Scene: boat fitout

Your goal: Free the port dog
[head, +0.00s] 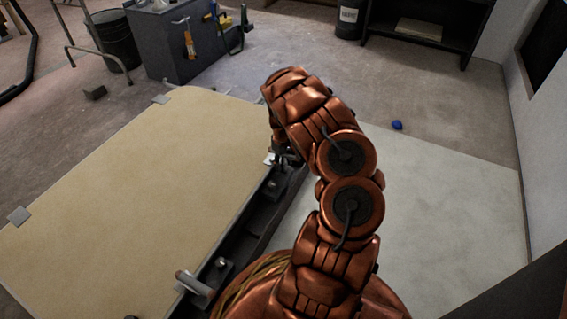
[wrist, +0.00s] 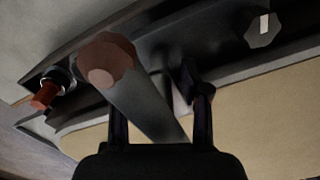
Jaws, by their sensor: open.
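In the wrist view, a dog (wrist: 145,100) shows as a grey tapered lever with a faceted reddish-brown hub (wrist: 107,62). The fingers are apart; I cannot tell whether either touches the lever. In the head view, my gripper (head: 285,152) is at the right edge of the cream panel (head: 130,190), mostly hidden by my arm. Another dog-like lever (head: 192,283) with a pale handle sits near the panel's front corner. I cannot tell which is the port one.
A dark frame (head: 262,212) runs along the panel's right edge. The wrist view also shows a faceted bolt (wrist: 263,30) and a red-ended fitting (wrist: 45,96). A grey cabinet (head: 165,45) stands behind. Pale floor (head: 440,200) to the right is clear except for a small blue object (head: 397,125).

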